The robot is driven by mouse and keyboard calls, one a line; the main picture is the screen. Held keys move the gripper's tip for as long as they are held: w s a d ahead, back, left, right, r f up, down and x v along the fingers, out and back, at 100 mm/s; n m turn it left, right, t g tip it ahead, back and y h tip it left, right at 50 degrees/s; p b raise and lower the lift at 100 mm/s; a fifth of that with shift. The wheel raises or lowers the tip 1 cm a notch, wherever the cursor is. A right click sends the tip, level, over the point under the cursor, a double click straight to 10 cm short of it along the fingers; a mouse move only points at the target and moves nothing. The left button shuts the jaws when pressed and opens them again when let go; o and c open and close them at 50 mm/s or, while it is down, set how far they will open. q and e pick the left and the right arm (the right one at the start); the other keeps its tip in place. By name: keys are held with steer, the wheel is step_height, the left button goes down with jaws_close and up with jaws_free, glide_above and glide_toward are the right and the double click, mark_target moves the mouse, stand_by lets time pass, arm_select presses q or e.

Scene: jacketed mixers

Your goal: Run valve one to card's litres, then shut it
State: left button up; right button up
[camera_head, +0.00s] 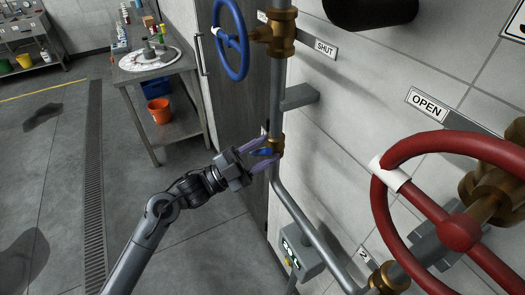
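A blue handwheel (231,40) with a white mark on its rim sits on a brass valve (282,32) at the top, near a SHUT sign (324,48). A red handwheel (455,228) with a white band is at the right, near an OPEN sign (427,104). A small brass valve (277,145) on the vertical pipe has a blue handle (263,152). My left gripper (271,151) is open, with its fingers above and below this blue handle; contact is unclear. My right gripper is out of view. No readable card shows.
A grey box with a lit display (301,254) is low on the wall; its digits are too small to read. A plate marked 2 (365,256) is by the lower pipe. A grey bench (155,68) with a bucket (160,110) below stands left. The floor between is clear.

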arm_select(q)
steer(key=b+v, duration=0.1)
steer(key=v, duration=0.9)
steer(key=shift+a+f, duration=0.15)
steer(key=shift+a, duration=0.2)
steer(key=shift+s, duration=0.15)
stand_by(6.5)
